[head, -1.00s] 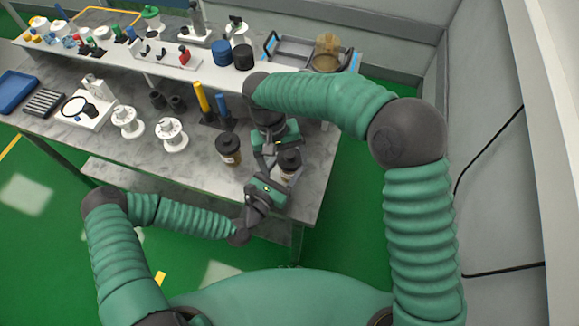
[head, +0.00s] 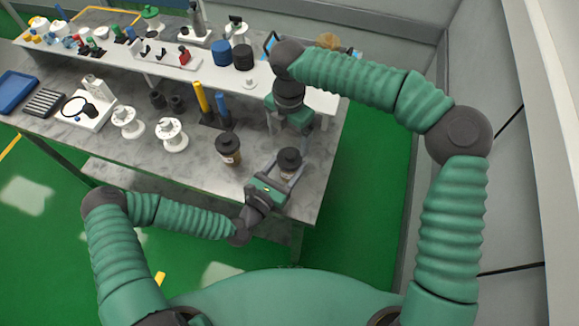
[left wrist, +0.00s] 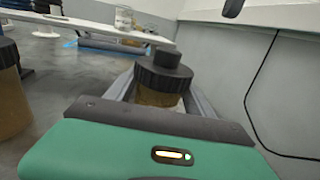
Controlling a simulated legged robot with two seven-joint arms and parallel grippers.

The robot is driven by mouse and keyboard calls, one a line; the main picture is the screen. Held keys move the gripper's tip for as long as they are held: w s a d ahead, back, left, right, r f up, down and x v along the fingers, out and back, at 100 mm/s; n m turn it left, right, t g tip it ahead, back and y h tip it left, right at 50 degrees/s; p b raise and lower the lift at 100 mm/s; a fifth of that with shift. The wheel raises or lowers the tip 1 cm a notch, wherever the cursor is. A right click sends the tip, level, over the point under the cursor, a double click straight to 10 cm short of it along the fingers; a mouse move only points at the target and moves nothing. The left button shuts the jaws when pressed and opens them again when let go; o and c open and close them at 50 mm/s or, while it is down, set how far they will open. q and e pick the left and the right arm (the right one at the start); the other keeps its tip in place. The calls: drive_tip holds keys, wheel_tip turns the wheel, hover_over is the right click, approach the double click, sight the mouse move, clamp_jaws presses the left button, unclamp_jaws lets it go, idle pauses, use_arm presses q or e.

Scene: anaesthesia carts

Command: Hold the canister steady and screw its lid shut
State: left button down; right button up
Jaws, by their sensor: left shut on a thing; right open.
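The canister (head: 290,174) stands upright near the table's right front corner, with a black stepped lid (head: 289,158) on its top. In the left wrist view the lid (left wrist: 163,72) sits level over the amber body (left wrist: 157,97); I cannot tell how tightly it is screwed. My left gripper (head: 284,176) is shut around the canister's body, below the lid, one finger on each side. My right gripper (head: 288,130) is open and empty, behind and above the canister, apart from the lid. Much of the body is hidden by the left gripper.
A similar dark-lidded jar (head: 229,152) stands just left of the canister. Yellow (head: 201,97) and blue (head: 222,105) upright cylinders and white spools (head: 171,134) stand farther left. A white raised shelf (head: 185,68) with several items runs along the back. The table's right edge is close.

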sight(288, 153)
wheel_tip(288, 153, down, 8)
drive_tip(key=shift+f, duration=0.1)
idle(0.4)
drive_tip(key=c, duration=1.5)
drive_tip(key=shift+o, duration=0.4)
drive_tip(key=shift+m, duration=1)
drive_tip(key=m, duration=0.2)
drive_tip(key=shift+w+r+m, duration=0.1)
drive_tip(key=shift+r+m, duration=0.15)
drive_tip(key=shift+m, duration=0.05)
drive_tip(key=shift+a+f, duration=0.15)
drive_tip(key=shift+f, duration=0.05)
drive_tip(key=shift+c, duration=0.2)
